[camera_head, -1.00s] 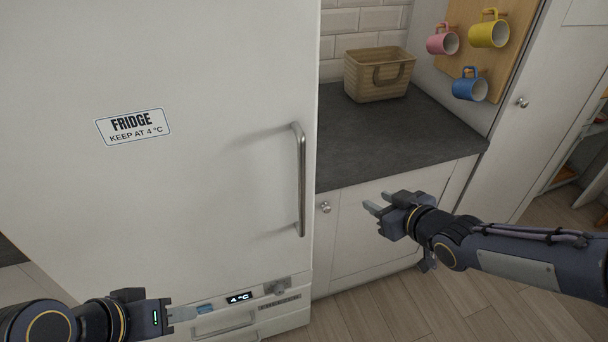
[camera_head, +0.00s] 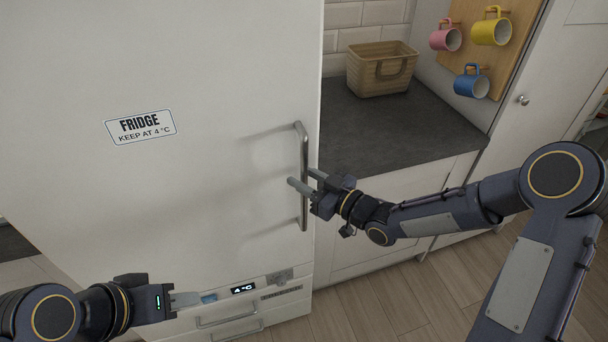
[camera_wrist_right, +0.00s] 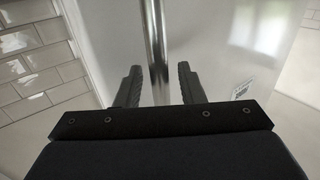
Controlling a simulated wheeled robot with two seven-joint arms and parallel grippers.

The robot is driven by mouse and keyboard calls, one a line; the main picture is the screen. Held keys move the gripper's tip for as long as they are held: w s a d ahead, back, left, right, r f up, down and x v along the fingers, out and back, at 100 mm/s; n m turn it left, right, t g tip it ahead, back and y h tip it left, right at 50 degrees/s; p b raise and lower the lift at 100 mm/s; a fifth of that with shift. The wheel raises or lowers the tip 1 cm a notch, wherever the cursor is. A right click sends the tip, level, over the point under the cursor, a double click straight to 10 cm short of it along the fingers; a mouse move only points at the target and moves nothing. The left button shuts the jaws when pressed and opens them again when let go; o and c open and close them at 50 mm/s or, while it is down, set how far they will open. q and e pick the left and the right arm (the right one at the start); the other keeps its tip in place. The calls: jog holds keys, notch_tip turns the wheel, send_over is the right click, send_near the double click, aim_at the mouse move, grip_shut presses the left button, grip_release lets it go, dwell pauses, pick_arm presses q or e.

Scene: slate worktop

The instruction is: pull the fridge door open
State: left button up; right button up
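The white fridge door (camera_head: 215,75) is shut and carries a "FRIDGE KEEP AT 4 °C" label (camera_head: 141,127). Its vertical metal handle (camera_head: 302,150) runs along the door's right edge. My right gripper (camera_head: 302,178) is open at the handle's middle, one finger on each side of the bar. In the right wrist view the handle (camera_wrist_right: 155,40) passes between the two spread fingers (camera_wrist_right: 156,82), with gaps visible beside it. My left gripper (camera_head: 203,298) is low at the left, in front of the fridge's lower part; its finger opening is not clear.
A dark worktop (camera_head: 385,130) with a woven basket (camera_head: 365,75) stands right of the fridge. Pink (camera_head: 445,39), yellow (camera_head: 491,31) and blue (camera_head: 471,85) mugs hang on a wooden board. Wooden floor (camera_head: 375,300) lies clear in front of the cabinet.

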jog(key=shift+w+a, duration=0.1)
jog(key=shift+a, duration=0.05)
grip_shut()
dwell(0.4)
